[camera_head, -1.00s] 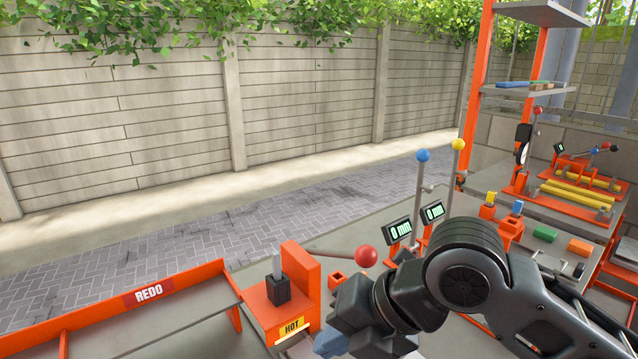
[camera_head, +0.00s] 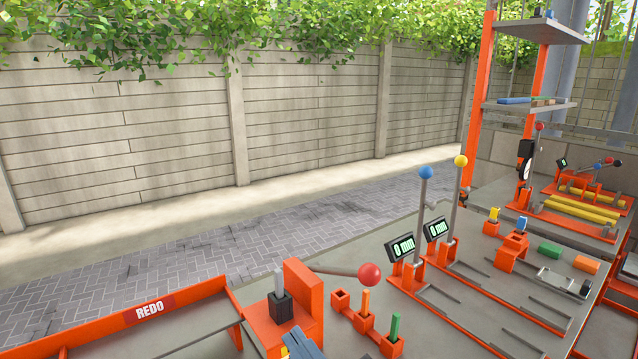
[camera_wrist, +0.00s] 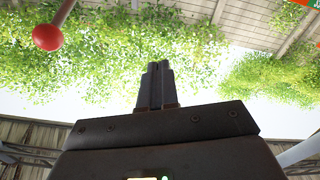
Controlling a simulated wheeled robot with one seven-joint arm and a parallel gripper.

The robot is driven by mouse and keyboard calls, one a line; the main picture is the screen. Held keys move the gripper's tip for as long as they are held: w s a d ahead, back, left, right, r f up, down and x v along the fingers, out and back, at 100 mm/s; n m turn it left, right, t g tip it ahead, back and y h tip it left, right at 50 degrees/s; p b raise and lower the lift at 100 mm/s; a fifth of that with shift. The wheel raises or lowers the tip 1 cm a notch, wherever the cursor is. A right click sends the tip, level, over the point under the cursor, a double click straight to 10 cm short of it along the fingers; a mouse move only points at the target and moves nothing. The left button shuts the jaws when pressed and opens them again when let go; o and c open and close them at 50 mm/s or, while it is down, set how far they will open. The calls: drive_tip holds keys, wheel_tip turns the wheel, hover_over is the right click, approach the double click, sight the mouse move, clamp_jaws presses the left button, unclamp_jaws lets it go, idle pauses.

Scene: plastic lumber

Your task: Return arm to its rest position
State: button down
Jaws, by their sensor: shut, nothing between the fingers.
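My gripper (camera_wrist: 160,78) shows in the wrist view with its two fingers pressed together and nothing between them. It points up toward leaves and bright sky. My arm and gripper do not show in the head view. A red ball knob (camera_wrist: 47,37) shows at the upper left of the wrist view, apart from the fingers.
The head view shows an orange station with a red-knobbed lever (camera_head: 370,275), a REDO tray (camera_head: 150,310), and blue (camera_head: 426,172) and yellow (camera_head: 460,161) knobbed levers. Orange shelves (camera_head: 530,105) stand at right. A wall (camera_head: 300,110) runs behind.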

drive_tip(key=s+d+f+m+h, duration=0.8)
drive_tip(key=s+d+f+m, duration=0.3)
drive_tip(key=s, duration=0.3)
drive_tip(key=s+d+h, duration=0.2)
drive_tip(key=s+d, duration=1)
drive_tip(key=s, duration=0.5)
drive_tip(key=shift+s+r+g, duration=0.2)
drive_tip(key=shift+g, duration=0.1)
drive_tip(key=shift+w+d, duration=0.1)
